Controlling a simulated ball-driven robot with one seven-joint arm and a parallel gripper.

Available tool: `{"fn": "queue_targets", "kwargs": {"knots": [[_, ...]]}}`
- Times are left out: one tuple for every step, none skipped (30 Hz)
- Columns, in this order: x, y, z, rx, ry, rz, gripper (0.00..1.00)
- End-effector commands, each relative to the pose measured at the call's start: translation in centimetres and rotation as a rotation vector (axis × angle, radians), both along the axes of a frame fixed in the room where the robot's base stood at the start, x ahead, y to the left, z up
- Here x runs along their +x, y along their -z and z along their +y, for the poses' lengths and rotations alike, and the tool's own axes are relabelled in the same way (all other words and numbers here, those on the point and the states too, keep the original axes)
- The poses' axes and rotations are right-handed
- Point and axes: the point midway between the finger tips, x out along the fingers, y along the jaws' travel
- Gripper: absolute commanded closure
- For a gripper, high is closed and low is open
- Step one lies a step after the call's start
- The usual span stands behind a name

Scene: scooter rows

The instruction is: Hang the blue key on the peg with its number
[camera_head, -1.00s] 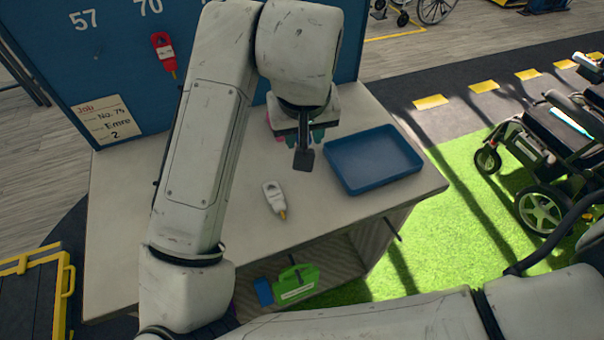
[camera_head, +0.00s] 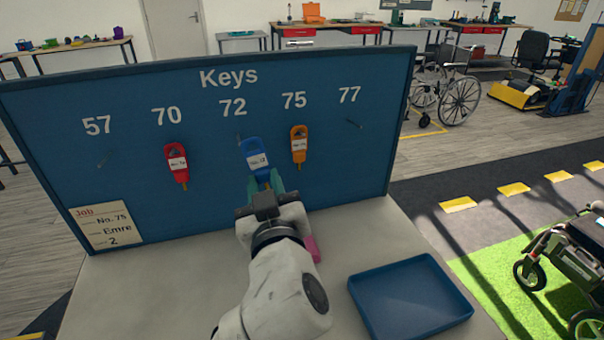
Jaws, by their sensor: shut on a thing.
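The blue key (camera_head: 255,155) is upright in front of the key board, under the number 72. Its white tag seems to end in 2, but the print is too small to be sure. My gripper (camera_head: 264,184) is shut on its lower part. The thin peg (camera_head: 238,138) under 72 shows just above and left of the key's top. I cannot tell whether the key's hole is around the peg or in front of it. The board (camera_head: 330,185) also carries the numbers 57, 70, 75 and 77.
A red key (camera_head: 176,163) hangs under 70 and an orange key (camera_head: 299,146) under 75, close beside the blue one. Pegs 57 (camera_head: 104,158) and 77 (camera_head: 355,124) are bare. A job card (camera_head: 105,218), a pink thing (camera_head: 312,247) and a blue tray (camera_head: 410,298) are also there.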

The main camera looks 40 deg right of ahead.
Motion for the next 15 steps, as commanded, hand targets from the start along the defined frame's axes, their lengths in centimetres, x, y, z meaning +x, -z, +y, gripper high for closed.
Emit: {"fn": "queue_targets", "kwargs": {"knots": [[0.0,0.6,0.7,-0.013,-0.031,-0.014,1.00],[0.1,0.8,1.1,-0.015,-0.047,-0.023,1.00],[0.1,1.1,1.6,-0.018,-0.065,-0.034,1.00],[0.1,1.2,1.9,-0.018,-0.077,-0.042,1.00],[0.1,1.2,2.1,-0.020,-0.086,-0.047,1.00],[0.1,1.3,2.3,-0.020,-0.094,-0.053,1.00],[0.1,1.4,2.4,-0.021,-0.099,-0.056,1.00],[0.2,1.4,2.4,-0.021,-0.102,-0.058,1.00],[0.3,1.4,2.5,-0.021,-0.104,-0.059,1.00],[0.3,1.4,2.5,-0.021,-0.104,-0.059,1.00],[0.4,1.4,2.4,-0.021,-0.104,-0.059,1.00],[0.6,1.4,2.4,-0.020,-0.103,-0.060,1.00],[0.7,1.3,2.3,-0.020,-0.103,-0.060,1.00],[0.9,1.3,2.3,-0.020,-0.103,-0.060,1.00],[1.1,1.3,2.2,-0.020,-0.103,-0.060,1.00]]}}
